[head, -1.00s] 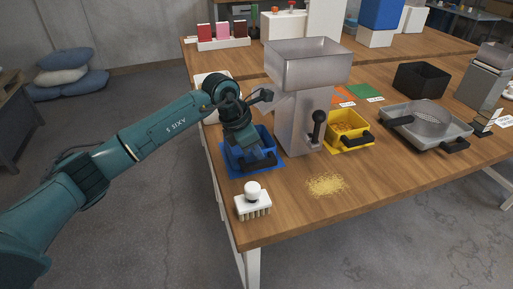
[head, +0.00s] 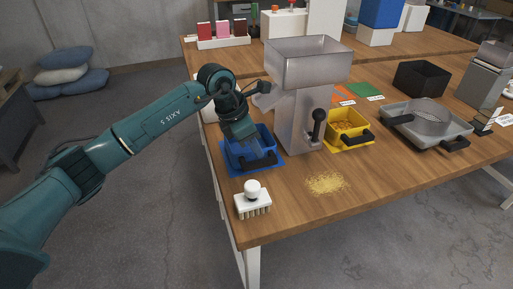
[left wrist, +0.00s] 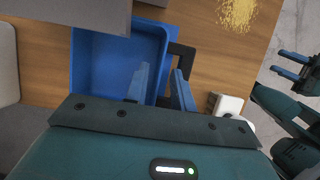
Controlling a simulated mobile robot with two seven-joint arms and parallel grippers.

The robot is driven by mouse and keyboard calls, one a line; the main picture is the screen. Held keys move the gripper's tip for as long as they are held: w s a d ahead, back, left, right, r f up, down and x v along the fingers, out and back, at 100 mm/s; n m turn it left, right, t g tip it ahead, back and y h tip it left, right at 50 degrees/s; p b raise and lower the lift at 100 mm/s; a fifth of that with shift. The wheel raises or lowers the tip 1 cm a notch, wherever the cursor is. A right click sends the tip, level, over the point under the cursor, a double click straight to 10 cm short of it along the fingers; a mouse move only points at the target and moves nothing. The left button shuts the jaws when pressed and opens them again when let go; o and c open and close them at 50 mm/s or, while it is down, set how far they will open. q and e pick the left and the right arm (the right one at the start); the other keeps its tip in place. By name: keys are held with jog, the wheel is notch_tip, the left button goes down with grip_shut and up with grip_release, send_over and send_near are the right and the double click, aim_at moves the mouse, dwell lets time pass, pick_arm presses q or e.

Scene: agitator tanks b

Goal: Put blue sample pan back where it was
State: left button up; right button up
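The blue sample pan (head: 245,158) sits on a blue mat (head: 280,169) at the table's left edge, its dark handle toward the front right. In the left wrist view the pan (left wrist: 95,65) looks empty. My left gripper (head: 252,143) is over the pan's handle side. In the left wrist view its fingers (left wrist: 161,88) are spread apart, one over the pan's inside and one outside the wall near the handle. I cannot tell whether they touch the pan. My right gripper (left wrist: 291,66) shows at the right of the left wrist view, fingers apart and empty.
A grey hopper machine (head: 300,110) stands close right of the pan, with a yellow pan (head: 347,128) beyond it. A white brush (head: 253,201) stands near the front corner. Spilled grain (head: 327,183) lies on the table. A grey tray with a sieve (head: 427,120) is farther right.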

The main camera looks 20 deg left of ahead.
pick_arm(q)
jog(key=v, duration=1)
jog(key=shift+a, duration=0.1)
